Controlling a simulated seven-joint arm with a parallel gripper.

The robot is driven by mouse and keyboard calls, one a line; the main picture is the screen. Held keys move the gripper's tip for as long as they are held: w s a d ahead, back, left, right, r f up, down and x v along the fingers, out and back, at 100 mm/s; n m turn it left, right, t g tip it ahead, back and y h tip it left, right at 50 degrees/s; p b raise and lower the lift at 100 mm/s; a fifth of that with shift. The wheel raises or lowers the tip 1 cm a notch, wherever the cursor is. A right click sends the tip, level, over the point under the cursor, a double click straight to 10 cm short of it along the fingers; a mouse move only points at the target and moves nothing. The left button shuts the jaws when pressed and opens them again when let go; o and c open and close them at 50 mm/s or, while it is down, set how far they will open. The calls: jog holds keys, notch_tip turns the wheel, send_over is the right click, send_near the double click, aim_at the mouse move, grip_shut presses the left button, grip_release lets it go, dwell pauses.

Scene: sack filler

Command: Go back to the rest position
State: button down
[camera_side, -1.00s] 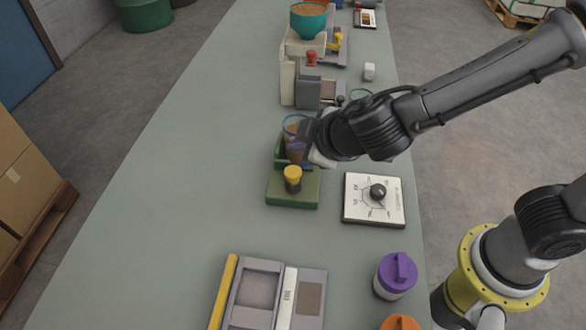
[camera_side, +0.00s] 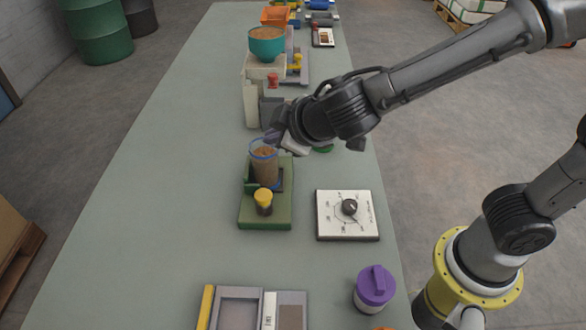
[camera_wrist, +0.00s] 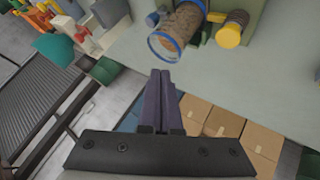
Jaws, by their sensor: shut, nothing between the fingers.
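My gripper (camera_side: 272,136) is in the side view just above and behind a clear jar with a blue rim and brown contents (camera_side: 265,168). The jar stands upright on a green base (camera_side: 265,212) with a yellow knob (camera_side: 263,198). In the wrist view my gripper's fingers (camera_wrist: 160,78) are together with nothing between them. The blue-rimmed jar (camera_wrist: 178,32) lies just beyond the fingertips in that view, and the yellow knob (camera_wrist: 229,36) is to its right. The fingers appear apart from the jar.
A white dial panel (camera_side: 347,216) and a purple-lidded container (camera_side: 375,290) are on the right of the bench. A grey tray unit (camera_side: 238,308) is at the front. A teal bowl machine (camera_side: 266,44) stands behind. The bench's left side is clear.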

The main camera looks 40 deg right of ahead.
jog(key=s+d+r+m+g+h, duration=0.1)
jog(key=s+d+r+m, duration=0.3)
jog(key=d, duration=0.6)
jog(key=s+d+r+m+g+h, duration=0.1)
jog(key=s+d+r+m, duration=0.3)
jog(key=d, duration=0.6)
jog(key=s+a+f+g+y, duration=0.1)
jog(key=s+f, duration=0.1)
jog(key=s, duration=0.5)
jog(key=s+a+f+n+g+y, duration=0.1)
jog(key=s+f+y, duration=0.1)
jog(key=s, duration=0.5)
jog(key=shift+a+f, duration=0.3)
jog(key=shift+f, duration=0.1)
